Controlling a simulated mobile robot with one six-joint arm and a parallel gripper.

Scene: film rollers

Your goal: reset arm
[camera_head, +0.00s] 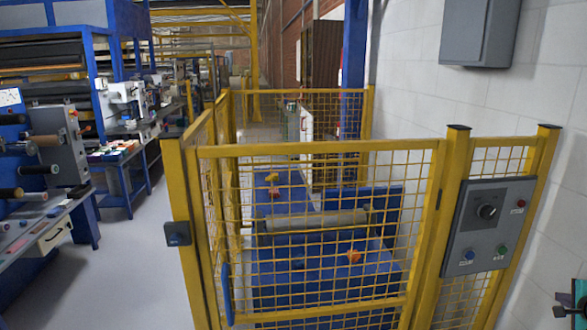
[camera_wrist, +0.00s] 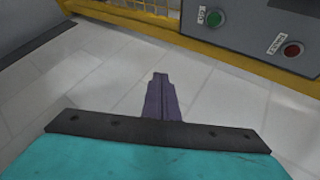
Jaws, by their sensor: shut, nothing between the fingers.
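My gripper (camera_wrist: 161,84) shows in the wrist view as two dark purple fingers pressed together, with nothing between them. Behind them are a black crossbar and my teal wrist.
A grey control panel (camera_head: 475,231) with a knob and coloured buttons hangs on the yellow mesh fence (camera_head: 320,148). In the wrist view, a green button (camera_wrist: 215,18) and a red button (camera_wrist: 291,49) show. Inside the fence is a roller (camera_head: 312,221). Clear floor (camera_head: 140,262) lies left.

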